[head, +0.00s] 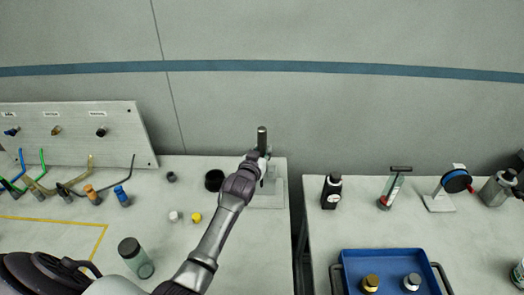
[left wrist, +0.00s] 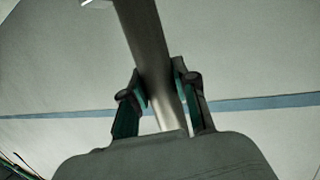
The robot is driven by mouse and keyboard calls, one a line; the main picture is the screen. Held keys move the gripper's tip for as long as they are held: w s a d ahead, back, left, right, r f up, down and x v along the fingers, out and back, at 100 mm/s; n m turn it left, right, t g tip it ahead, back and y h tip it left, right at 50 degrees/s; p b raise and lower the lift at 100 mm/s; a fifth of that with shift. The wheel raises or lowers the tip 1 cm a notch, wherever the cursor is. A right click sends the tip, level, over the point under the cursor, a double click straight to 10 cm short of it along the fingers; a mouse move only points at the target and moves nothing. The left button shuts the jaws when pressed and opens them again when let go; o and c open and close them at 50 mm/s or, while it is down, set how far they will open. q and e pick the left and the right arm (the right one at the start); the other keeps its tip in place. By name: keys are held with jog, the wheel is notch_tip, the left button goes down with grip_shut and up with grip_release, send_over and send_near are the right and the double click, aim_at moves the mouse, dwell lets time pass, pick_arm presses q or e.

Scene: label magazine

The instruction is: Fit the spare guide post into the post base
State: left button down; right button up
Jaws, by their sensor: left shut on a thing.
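My left gripper (head: 262,158) is shut on a dark grey metal post, the guide post (head: 262,138), which stands about upright above the fingers in the head view. In the left wrist view the post (left wrist: 146,38) runs between the two teal-padded fingers (left wrist: 162,92), close against both. A pale grey block with a flat plate, seemingly the post base (head: 276,196), is at the table's right edge, just below the gripper in the picture. The post's lower end is hidden by my gripper, so I cannot tell whether it touches the base. My right gripper is not in view.
A black ring-like cup (head: 214,180) stands left of my gripper. White (head: 173,216) and yellow (head: 196,218) caps and a grey-green jar (head: 135,257) are nearer. A gap separates this table from the right one, which carries a blue tray (head: 385,254).

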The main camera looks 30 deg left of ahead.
pick_arm(q)
jog(key=shift+f, duration=0.25)
jog(key=c, duration=0.8)
grip_release()
jog(key=v, duration=1.2)
